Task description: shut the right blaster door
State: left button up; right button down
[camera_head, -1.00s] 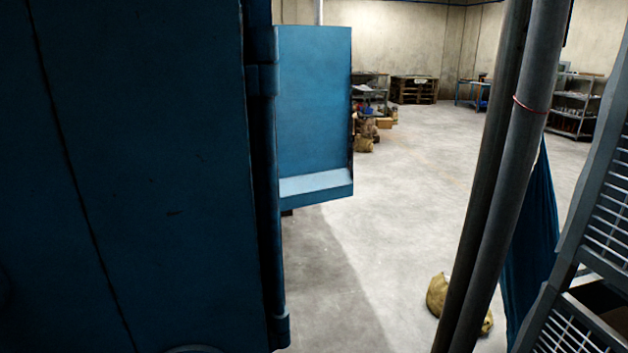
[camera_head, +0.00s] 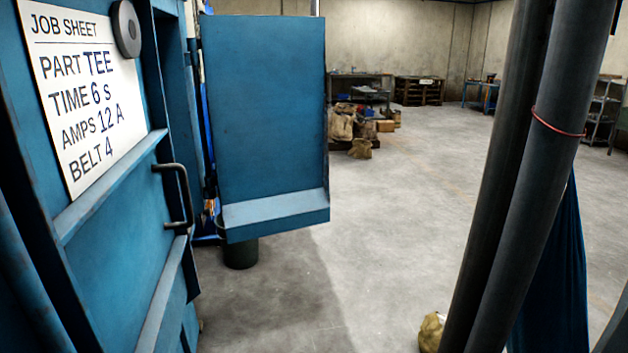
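A blue steel door panel (camera_head: 130,215) with a bar handle (camera_head: 178,197) fills the left of the head view, close to me and seen at a steep angle. A job sheet (camera_head: 85,90) with a round grey disc on its upper edge is on it. A second blue panel (camera_head: 265,115) with a sloped lower lip stands farther off in the middle, with open floor to its right. I cannot tell for certain which panel is the right blaster door. Neither gripper is in view.
Two dark upright pipes (camera_head: 520,180) with a red band stand close on the right, a dark blue cloth (camera_head: 555,275) behind them. A tan sack (camera_head: 432,332) lies at their foot. The concrete floor (camera_head: 400,220) between is clear. Sacks (camera_head: 345,125) and pallets (camera_head: 418,91) are far back.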

aim_at(266, 76)
jog(key=i+l+u, duration=0.35)
jog(key=i, duration=0.2)
jog(key=i+l+u, duration=0.3)
jog(key=i, duration=0.2)
jog(key=i+l, duration=0.05)
